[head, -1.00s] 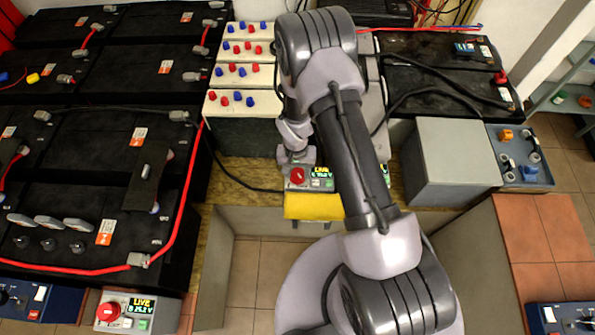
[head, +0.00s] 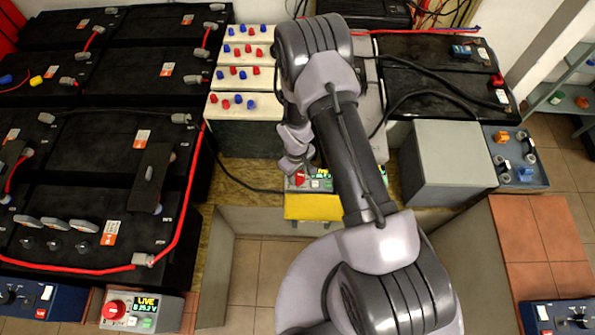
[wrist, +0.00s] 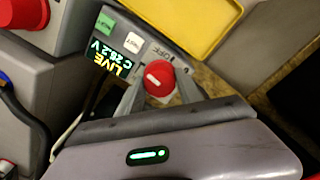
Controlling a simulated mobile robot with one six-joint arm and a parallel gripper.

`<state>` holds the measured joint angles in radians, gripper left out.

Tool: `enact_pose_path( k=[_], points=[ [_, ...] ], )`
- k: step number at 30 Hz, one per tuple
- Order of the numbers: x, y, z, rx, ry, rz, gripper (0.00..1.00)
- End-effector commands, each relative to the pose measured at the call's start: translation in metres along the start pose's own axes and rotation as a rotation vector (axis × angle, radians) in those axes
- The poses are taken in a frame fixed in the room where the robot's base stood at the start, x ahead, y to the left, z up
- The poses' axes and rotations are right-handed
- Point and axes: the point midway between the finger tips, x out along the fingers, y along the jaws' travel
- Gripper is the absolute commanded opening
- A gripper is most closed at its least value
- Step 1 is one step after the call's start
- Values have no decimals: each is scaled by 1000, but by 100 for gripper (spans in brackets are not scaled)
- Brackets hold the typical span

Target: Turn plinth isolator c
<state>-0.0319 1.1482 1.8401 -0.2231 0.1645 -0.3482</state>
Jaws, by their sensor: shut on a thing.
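Plinth isolator c is a grey box (head: 322,184) with a red rotary knob (wrist: 159,72). In the wrist view, its lit display (wrist: 113,57) reads LIVE and C 28.2 V. A white bar marks the knob's face, and an OFF label (wrist: 160,53) is beside it. My gripper (wrist: 158,88) is shut on the knob, one finger on each side. In the head view, my gripper (head: 298,164) is above the isolator and hides part of the knob.
A yellow panel (head: 312,206) lies just in front of the isolator. Another isolator (head: 140,311), reading LIVE B, stands at the lower left. A grey box (head: 452,165) is to the right. Black batteries (head: 100,225) with a red cable fill the left.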

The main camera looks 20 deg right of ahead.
Motion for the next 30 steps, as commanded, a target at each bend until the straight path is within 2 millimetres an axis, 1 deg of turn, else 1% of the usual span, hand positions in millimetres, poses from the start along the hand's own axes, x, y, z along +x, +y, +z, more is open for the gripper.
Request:
enact_pose_path(
  k=[3,10,27,28,30],
  points=[
    [-1,0,0,-59,2,0,2],
    [-1,0,0,-136,5,0,2],
    [0,0,0,-165,6,1,2],
    [0,0,0,-165,6,1,44],
    [0,0,0,-165,6,1,58]
  ],
)
